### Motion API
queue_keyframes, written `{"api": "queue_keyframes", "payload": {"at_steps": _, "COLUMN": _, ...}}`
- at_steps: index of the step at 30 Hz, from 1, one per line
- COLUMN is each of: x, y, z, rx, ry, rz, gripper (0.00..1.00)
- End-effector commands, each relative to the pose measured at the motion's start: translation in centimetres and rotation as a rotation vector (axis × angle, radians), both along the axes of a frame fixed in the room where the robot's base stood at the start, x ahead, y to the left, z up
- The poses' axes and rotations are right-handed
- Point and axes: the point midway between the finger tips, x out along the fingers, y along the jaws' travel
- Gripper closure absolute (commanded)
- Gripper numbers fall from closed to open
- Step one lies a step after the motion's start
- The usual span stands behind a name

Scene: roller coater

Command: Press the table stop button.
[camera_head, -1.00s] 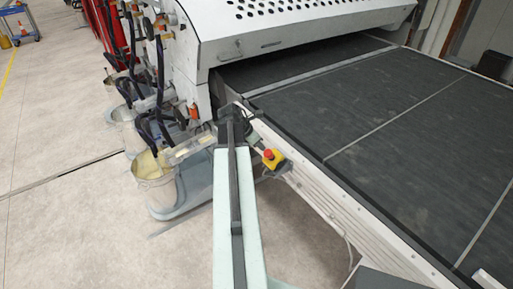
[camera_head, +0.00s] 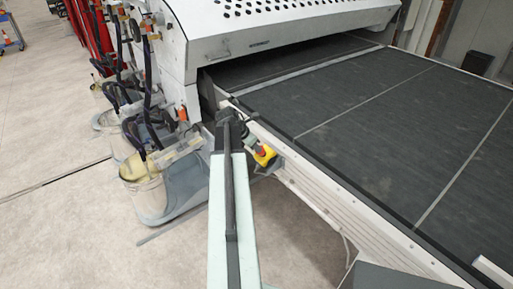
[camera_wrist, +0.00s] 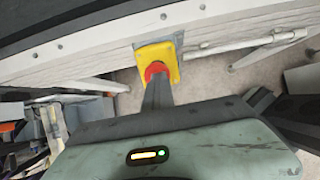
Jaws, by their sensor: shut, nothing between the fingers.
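The table stop button is a red knob (camera_wrist: 157,70) on a yellow box (camera_wrist: 165,52), fixed to the side of the machine table. My gripper (camera_wrist: 157,84) is shut and empty in the wrist view. Its fingertips point at the red knob and overlap its lower edge. They are at or very close to the knob; I cannot tell whether they touch or press it.
The white machine hood (camera_head: 270,40) stands behind. Metal buckets (camera_head: 145,190) and hoses are to the left. The floor at lower left is clear.

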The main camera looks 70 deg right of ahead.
Motion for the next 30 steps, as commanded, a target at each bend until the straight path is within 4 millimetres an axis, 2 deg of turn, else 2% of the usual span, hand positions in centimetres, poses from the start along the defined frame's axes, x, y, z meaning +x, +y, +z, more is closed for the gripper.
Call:
{"api": "queue_keyframes", "payload": {"at_steps": 6, "x": -0.5, "y": 0.0, "z": -0.5, "rx": 0.011, "ry": -0.003, "rz": -0.013, "gripper": 1.00}}
{"api": "queue_keyframes", "payload": {"at_steps": 10, "x": -0.4, "y": 0.5, "z": 0.4, "rx": 0.010, "ry": -0.002, "rz": -0.013, "gripper": 1.00}}
{"api": "queue_keyframes", "payload": {"at_steps": 24, "x": 2.2, "y": 5.7, "z": 10.2, "rx": -0.004, "ry": -0.001, "rz": -0.004, "gripper": 1.00}}
{"api": "queue_keyframes", "payload": {"at_steps": 30, "x": 3.1, "y": 7.0, "z": 12.3, "rx": -0.004, "ry": -0.001, "rz": -0.004, "gripper": 1.00}}
